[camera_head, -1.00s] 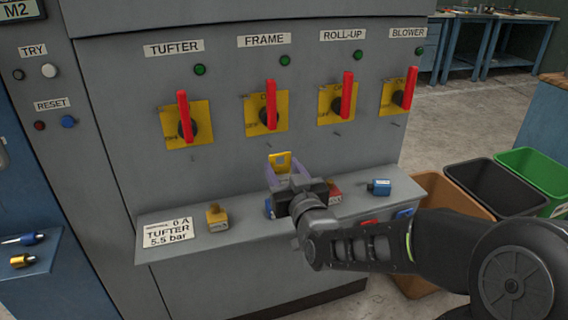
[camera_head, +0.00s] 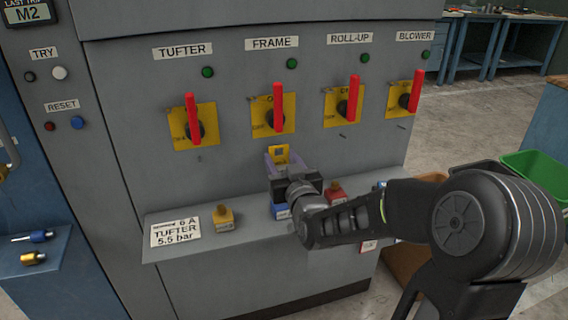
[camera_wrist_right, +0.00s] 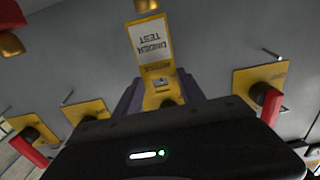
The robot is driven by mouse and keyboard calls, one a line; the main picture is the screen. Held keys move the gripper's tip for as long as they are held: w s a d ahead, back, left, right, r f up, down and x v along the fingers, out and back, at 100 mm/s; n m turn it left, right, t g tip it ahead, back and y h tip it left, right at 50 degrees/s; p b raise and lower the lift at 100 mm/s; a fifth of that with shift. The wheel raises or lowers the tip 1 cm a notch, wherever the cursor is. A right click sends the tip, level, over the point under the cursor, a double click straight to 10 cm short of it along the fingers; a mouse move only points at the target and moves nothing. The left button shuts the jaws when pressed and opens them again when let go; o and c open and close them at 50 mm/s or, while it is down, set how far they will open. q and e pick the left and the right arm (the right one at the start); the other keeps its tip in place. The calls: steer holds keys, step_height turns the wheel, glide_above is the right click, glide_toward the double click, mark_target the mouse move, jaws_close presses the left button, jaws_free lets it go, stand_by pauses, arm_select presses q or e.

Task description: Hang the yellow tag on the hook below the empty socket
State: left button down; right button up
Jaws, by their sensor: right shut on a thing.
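My right gripper (camera_head: 279,162) is shut on the yellow tag (camera_head: 279,152), just in front of the grey panel (camera_head: 235,170) and below the FRAME switch (camera_head: 273,114). In the right wrist view the tag (camera_wrist_right: 150,45) sticks out between the fingers, with UNDER TEST printed upside down. Small hooks show below the switches, such as the TUFTER hook (camera_head: 199,159) and the ROLL-UP hook (camera_head: 343,135). The FRAME hook cannot be made out clearly behind the tag. I cannot tell which place is the empty socket. My left gripper is not in view.
A grey shelf (camera_head: 255,232) below the panel holds a brass padlock (camera_head: 224,216), a red one (camera_head: 336,193), blue ones and a printed card (camera_head: 176,232). Red switch handles, such as the TUFTER handle (camera_head: 192,115), jut out above. Bins (camera_head: 537,167) stand at right.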

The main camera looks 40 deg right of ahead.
mark_target(279, 159)
steer(key=shift+w+d, duration=0.2)
steer(key=shift+w, duration=0.4)
steer(key=shift+w+d+f, duration=0.1)
steer(key=shift+w+f, duration=0.1)
steer(key=shift+w, duration=0.05)
steer(key=shift+w+d+f+b, duration=0.25)
steer(key=shift+w+b, duration=0.25)
steer(key=shift+b, duration=0.5)
steer(key=o, duration=1.4)
steer(key=shift+o, duration=0.2)
